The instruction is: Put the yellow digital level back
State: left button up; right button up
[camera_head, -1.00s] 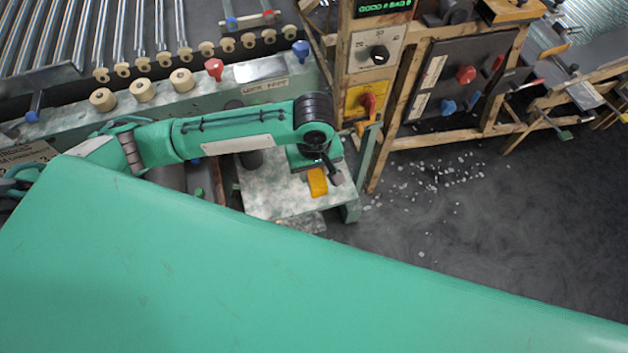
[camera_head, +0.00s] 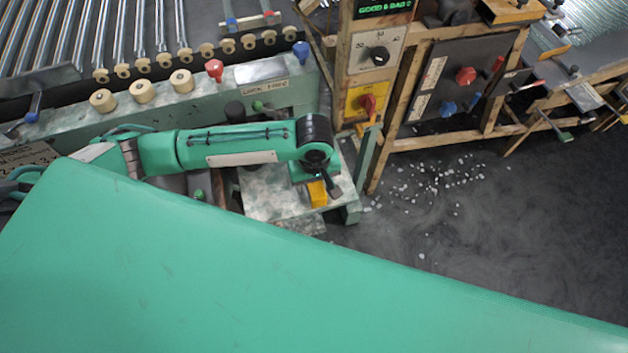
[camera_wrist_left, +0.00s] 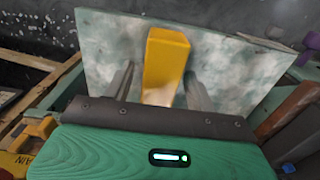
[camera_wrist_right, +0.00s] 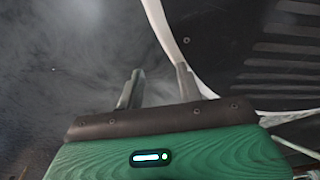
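The yellow digital level (camera_head: 318,194) is on the mottled grey-green shelf (camera_head: 270,200) at the machine's end. In the left wrist view the level (camera_wrist_left: 166,65) stands out between the two fingers of my left gripper (camera_wrist_left: 158,80). A gap shows on each side of it, so the fingers are open around it. It appears to rest on the shelf (camera_wrist_left: 105,50); its near end is hidden behind the gripper body. In the head view my left gripper (camera_head: 326,182) is over the shelf, partly hidden. My right gripper (camera_wrist_right: 158,82) is open and empty, over dark floor.
A wooden frame with a yellow panel and red knob (camera_head: 368,103) stands just right of the shelf. A green post (camera_head: 366,155) rises at the shelf's right edge. Broken bits (camera_head: 440,180) litter the floor at right.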

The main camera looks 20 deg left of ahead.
jog(key=shift+s+f, duration=0.1)
pick_arm(q)
notch_tip(320, 180, up, 5)
jog(key=shift+r, duration=0.15)
notch_tip(320, 180, up, 7)
jog(key=shift+p, duration=0.35)
pick_arm(e)
jog(key=shift+s, duration=0.35)
jog(key=shift+r, duration=0.2)
